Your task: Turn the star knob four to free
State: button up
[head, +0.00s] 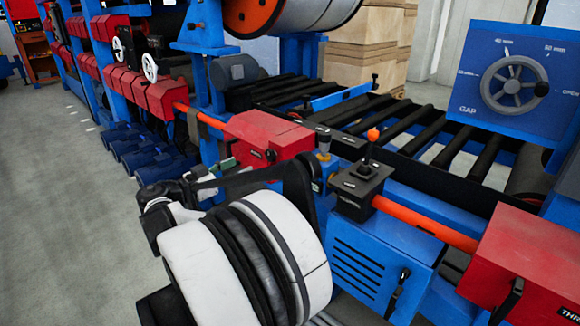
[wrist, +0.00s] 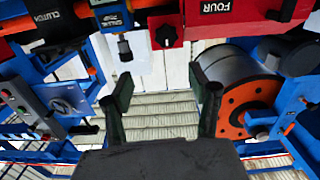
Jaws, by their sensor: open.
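The red box labelled FOUR (wrist: 225,18) is at the top of the wrist view. In the head view a red box (head: 262,132), apparently the same one, stands just beyond my arm. My gripper is partly in view there, close to its left side, with its fingertips hard to make out. The knob cannot be made out in the head view.
A black clutch box with an orange-topped lever (head: 372,140) stands right of the red box. Another red box (head: 525,262) is at the lower right. Black rollers (head: 440,135) and a blue gap panel with a handwheel (head: 513,86) lie behind. Grey floor (head: 60,190) is clear at left.

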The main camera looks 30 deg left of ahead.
aim_at(269, 156)
jog(key=shift+m, duration=0.3)
jog(key=w+b, duration=0.1)
jog(key=w, duration=0.3)
jog(key=w+f+b, duration=0.1)
jog(key=w, duration=0.3)
jog(key=w+d+f+b, duration=0.1)
jog(key=w, duration=0.3)
jog(key=shift+w, duration=0.15)
jog(key=shift+c, duration=0.3)
jog(key=c, duration=1.1)
